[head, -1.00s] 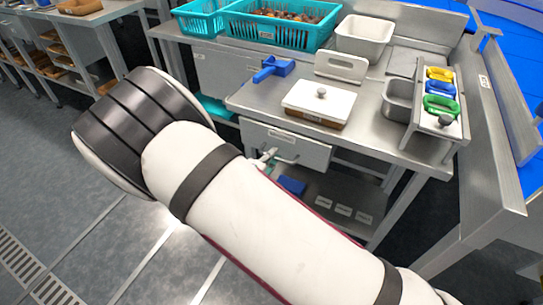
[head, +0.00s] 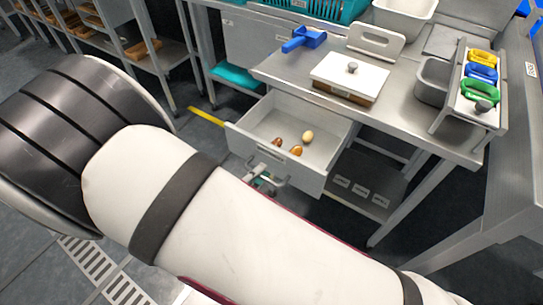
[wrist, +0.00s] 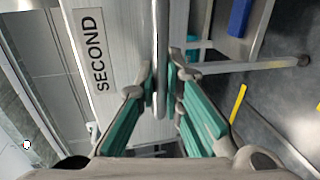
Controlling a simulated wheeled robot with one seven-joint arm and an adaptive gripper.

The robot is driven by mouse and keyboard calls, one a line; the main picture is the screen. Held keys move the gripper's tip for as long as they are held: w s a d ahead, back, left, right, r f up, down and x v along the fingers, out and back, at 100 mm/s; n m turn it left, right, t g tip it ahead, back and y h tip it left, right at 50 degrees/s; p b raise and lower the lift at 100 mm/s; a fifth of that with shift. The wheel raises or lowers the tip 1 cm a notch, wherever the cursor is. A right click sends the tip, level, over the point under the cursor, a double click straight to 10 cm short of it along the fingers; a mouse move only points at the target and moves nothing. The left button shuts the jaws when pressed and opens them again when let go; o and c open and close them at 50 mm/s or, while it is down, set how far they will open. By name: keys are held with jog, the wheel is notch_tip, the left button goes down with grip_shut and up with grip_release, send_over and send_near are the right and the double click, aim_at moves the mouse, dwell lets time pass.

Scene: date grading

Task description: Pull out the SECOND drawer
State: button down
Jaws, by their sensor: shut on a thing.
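The drawer (head: 310,163) under the steel work table stands pulled well out in the head view, and its inside shows. Several small brown and tan items (head: 296,150) lie in it. The wrist view shows its front panel (wrist: 125,75) with a label (wrist: 95,60) reading SECOND, turned sideways. My gripper (wrist: 163,85) is shut on the drawer's bar handle (wrist: 161,40), with one teal-padded finger on each side of it. In the head view my gripper (head: 262,176) is small and partly hidden behind my arm.
On the table (head: 287,72) are a blue scoop (head: 304,40), a white-lidded box (head: 350,75) and a rack with yellow, blue and green handled items (head: 480,73). A lower shelf (head: 358,180) sits below the drawer. Open floor lies to the left.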

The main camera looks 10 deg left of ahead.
jog(key=shift+f+v, duration=0.2)
jog(key=shift+v, duration=0.8)
jog(key=shift+f+v, duration=0.25)
jog(key=shift+v, duration=0.8)
jog(key=c, duration=1.7)
grip_release()
jog(key=v, duration=0.7)
jog(key=shift+s, duration=0.3)
jog(key=shift+r, duration=0.1)
